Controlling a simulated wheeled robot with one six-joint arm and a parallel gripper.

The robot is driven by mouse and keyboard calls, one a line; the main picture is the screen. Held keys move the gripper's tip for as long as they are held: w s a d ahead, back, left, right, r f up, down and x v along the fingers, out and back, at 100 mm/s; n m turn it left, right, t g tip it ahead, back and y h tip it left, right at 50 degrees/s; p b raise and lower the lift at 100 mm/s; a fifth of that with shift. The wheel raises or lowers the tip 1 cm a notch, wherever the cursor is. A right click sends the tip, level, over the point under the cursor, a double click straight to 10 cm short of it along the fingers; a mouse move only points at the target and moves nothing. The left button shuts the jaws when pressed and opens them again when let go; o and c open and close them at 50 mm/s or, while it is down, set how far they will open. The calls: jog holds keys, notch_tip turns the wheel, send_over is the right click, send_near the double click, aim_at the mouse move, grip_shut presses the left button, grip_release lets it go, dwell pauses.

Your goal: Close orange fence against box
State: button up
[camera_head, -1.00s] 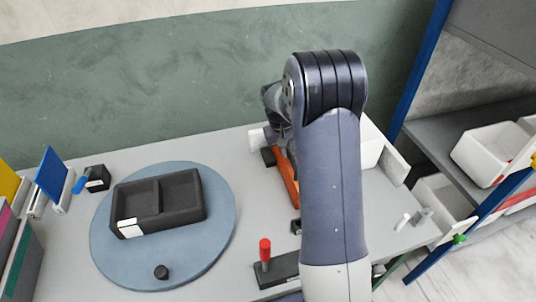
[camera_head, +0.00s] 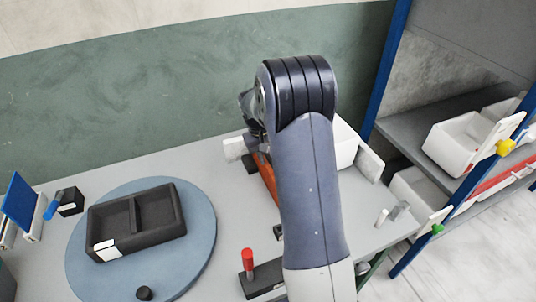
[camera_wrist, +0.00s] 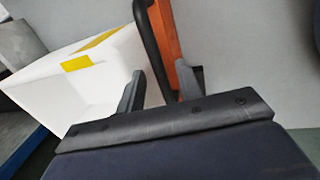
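The orange fence (camera_head: 267,176) is a long bar on the table, partly hidden by my arm in the head view. In the wrist view the fence (camera_wrist: 165,38) runs up from my fingers. A black curved handle (camera_wrist: 150,50) stands along its left side. The white box (camera_wrist: 95,75) with yellow patches is to the left of the handle; the head view shows part of the white box (camera_head: 346,143) behind my arm. My gripper (camera_wrist: 161,82) has its fingers apart, with the black handle between them. Contact is unclear. The head view hides the fingers.
A round blue turntable (camera_head: 200,235) carrying a black two-compartment tray (camera_head: 135,220) is at the left. A red-handled clamp (camera_head: 248,260) stands at the table's front. A shelf (camera_head: 415,120) with white bins (camera_head: 460,140) is at the right.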

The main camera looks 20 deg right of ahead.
notch_tip(320, 180, up, 10)
jog(key=a+b, duration=0.1)
jog(key=a, duration=0.1)
jog(key=shift+r, duration=0.25)
jog(key=shift+c, duration=0.2)
